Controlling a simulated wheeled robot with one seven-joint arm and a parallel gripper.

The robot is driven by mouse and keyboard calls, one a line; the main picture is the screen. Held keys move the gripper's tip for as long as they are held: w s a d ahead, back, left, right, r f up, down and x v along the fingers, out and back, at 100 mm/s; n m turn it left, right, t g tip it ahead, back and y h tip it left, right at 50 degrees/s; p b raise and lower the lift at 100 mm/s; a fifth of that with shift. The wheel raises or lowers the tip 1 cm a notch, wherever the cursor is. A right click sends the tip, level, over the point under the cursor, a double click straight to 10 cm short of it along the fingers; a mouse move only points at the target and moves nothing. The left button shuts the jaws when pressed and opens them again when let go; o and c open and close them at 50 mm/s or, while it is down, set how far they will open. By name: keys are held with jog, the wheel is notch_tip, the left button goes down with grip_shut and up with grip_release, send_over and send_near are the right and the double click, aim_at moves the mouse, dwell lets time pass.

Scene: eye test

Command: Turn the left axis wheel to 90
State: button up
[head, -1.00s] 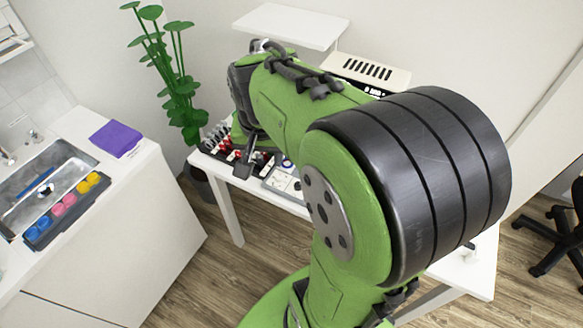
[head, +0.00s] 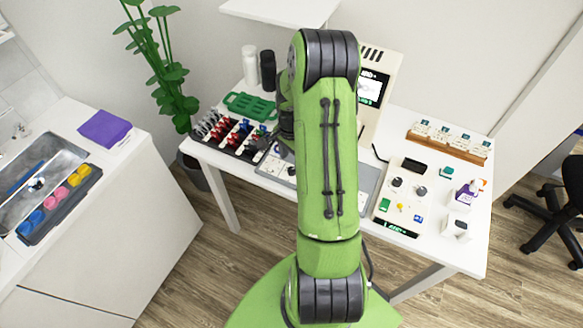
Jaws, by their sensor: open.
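My gripper (head: 266,143) is small and dark at the left of my green arm, over the table's left part, beside the rack of coloured handles. It is open and appears empty; my arm partly hides it. A grey-framed board (head: 274,168) with pale round parts lies just below the gripper, largely covered by my arm. To the right, a white panel (head: 402,208) carries a dark round knob (head: 397,182), a greyer knob (head: 421,190) and small coloured buttons. I cannot tell which part is the left axis wheel, nor read any angle.
A dark rack (head: 229,137) of red, blue and black handles and a green tray (head: 250,106) stand left. A white bottle (head: 249,66) and a black one (head: 268,71) stand behind. A cream device (head: 380,70) and a wooden rack (head: 449,143) stand at the back right.

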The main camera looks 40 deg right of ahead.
aim_at(291, 170)
notch_tip(291, 170, down, 5)
jog(key=shift+f, duration=0.1)
jog(key=shift+c, duration=0.4)
grip_shut()
